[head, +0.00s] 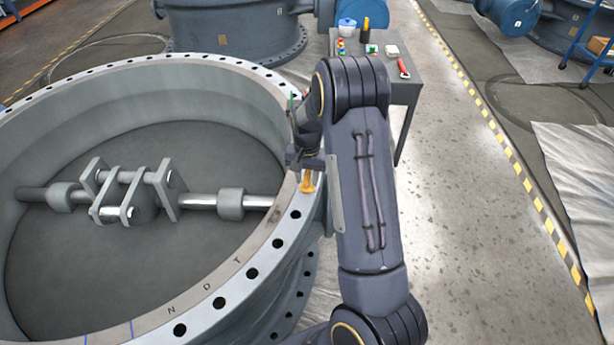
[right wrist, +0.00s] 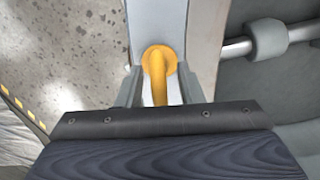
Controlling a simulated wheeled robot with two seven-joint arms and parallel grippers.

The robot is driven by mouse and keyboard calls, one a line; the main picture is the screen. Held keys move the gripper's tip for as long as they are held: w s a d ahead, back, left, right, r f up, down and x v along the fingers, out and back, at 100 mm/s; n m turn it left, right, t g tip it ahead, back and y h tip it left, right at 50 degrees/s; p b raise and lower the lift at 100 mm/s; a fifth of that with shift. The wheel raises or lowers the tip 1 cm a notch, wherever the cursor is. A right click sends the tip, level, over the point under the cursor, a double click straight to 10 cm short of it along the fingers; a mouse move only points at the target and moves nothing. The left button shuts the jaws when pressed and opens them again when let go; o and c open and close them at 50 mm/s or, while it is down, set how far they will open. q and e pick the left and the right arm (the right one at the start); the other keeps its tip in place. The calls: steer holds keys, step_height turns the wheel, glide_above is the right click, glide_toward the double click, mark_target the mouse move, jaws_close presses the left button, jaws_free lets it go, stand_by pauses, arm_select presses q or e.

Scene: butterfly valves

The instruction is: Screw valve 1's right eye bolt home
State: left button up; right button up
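Valve 1 is the large grey ring-shaped valve body (head: 262,235) with a drilled flange, filling the left of the head view. Its right eye bolt (head: 307,182) is yellow and stands on the flange at the right side. In the right wrist view the eye bolt (right wrist: 158,72) shows with its ring nearly edge-on and its round collar at the flange. My right gripper (right wrist: 160,88) has one finger on each side of the bolt, with a visible gap to each. In the head view the right gripper (head: 307,163) is just above the bolt, partly hidden by my arm. My left gripper is out of view.
A grey table (head: 408,84) behind my right arm carries a red-handled tool (head: 403,68), a white-and-blue tub (head: 346,28) and small items. Inside the valve, a shaft with linkage (head: 130,190) crosses the disc. The floor to the right is clear up to the striped line (head: 505,150).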

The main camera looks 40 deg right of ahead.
mark_target(307, 171)
steer(key=shift+r+p, duration=0.3)
steer(key=shift+r, duration=3.6)
steer(key=shift+r, duration=0.15)
steer(key=s+a+r+n+t+y+p, duration=0.35)
steer(key=s+a+r, duration=0.8)
steer(key=r, duration=0.45)
steer(key=s+a+r+n+t+p, duration=0.2)
steer(key=s+a+n, duration=0.3)
steer(key=s, duration=0.8)
steer(key=a, duration=0.3)
steer(key=shift+s+a+p, duration=0.15)
steer(key=shift+a+p, duration=0.05)
steer(key=shift+p, duration=0.2)
steer(key=shift+s+d, duration=0.1)
